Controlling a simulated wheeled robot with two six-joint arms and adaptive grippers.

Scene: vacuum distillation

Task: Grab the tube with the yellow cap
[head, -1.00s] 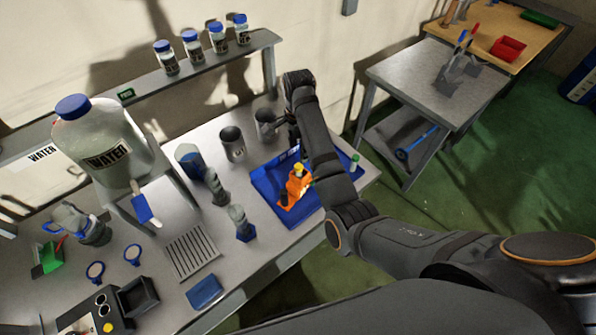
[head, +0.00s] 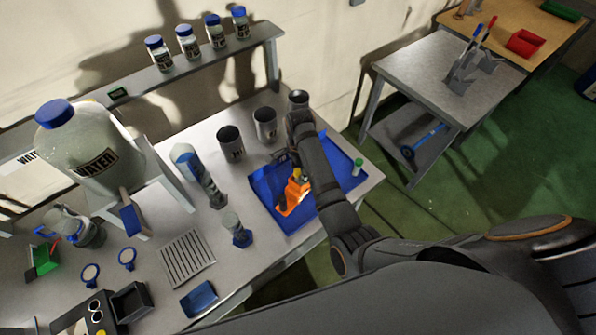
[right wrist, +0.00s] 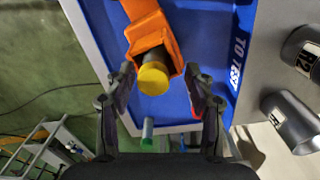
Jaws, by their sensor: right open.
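The tube with the yellow cap (right wrist: 153,79) sits in an orange holder (right wrist: 147,30) on the blue tray. In the head view the orange holder (head: 293,194) shows, with the cap (head: 297,173) small beside my arm. My right gripper (right wrist: 163,92) is open, its two fingers on either side of the yellow cap and apart from it. In the head view the right gripper (head: 284,156) is partly hidden by its own arm at the tray's far edge. My left gripper is not in view.
The blue tray (head: 330,206) lies at the bench's right end. A green-capped tube (head: 357,166) is at the tray's right edge. A water jug (head: 88,148) and a drain rack (head: 187,258) are to the left.

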